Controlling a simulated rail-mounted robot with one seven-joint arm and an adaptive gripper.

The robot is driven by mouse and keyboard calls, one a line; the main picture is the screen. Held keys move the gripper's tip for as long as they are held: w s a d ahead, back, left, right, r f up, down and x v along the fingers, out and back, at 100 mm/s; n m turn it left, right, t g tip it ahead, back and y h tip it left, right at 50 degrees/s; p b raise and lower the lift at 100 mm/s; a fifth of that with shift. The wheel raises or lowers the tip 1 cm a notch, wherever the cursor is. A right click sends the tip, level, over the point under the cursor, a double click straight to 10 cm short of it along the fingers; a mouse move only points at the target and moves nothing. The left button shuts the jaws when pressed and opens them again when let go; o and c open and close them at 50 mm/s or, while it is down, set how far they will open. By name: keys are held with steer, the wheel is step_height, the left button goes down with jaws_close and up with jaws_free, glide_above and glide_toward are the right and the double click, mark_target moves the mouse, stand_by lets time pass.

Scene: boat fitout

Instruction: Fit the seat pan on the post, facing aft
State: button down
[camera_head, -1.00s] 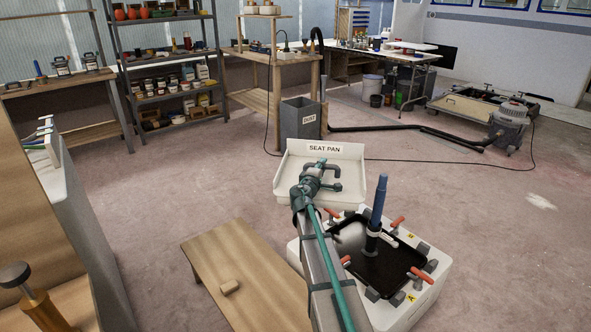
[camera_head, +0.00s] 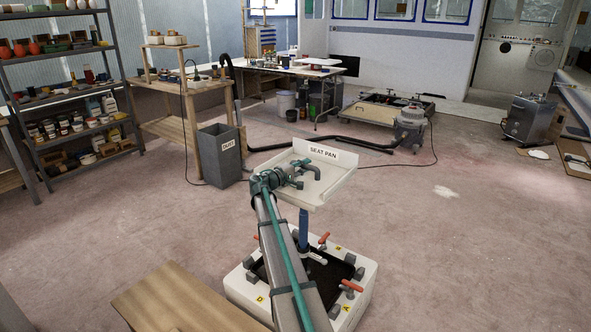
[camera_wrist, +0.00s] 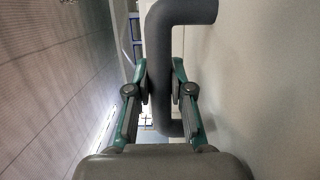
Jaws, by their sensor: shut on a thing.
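The seat pan (camera_head: 322,186) is a white tray with raised edges and a "SEAT PAN" label on its far edge. My gripper (camera_head: 297,178) is shut on the grey bent handle of the pan; in the wrist view the fingers (camera_wrist: 160,88) close on both sides of the handle (camera_wrist: 163,50). The pan is held up, slightly tilted in the picture. The blue post (camera_head: 303,228) stands upright from the white base (camera_head: 362,290). The post's top is hidden behind the pan, so I cannot tell whether they touch.
Red-handled clamps (camera_head: 351,285) ring the black plate on the base. A wooden bench (camera_head: 180,302) stands at the front left.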

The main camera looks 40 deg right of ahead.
mark_target(304, 175)
steer(key=shift+f, duration=0.3)
steer(key=shift+f+b, duration=0.5)
steer(key=shift+f, duration=1.15)
steer(key=shift+f+b, duration=2)
steer(key=shift+f, duration=0.95)
steer(key=shift+f, duration=0.1)
steer(key=c, duration=1)
jaws_free()
steer(key=shift+o, duration=0.2)
steer(key=shift+f, duration=0.1)
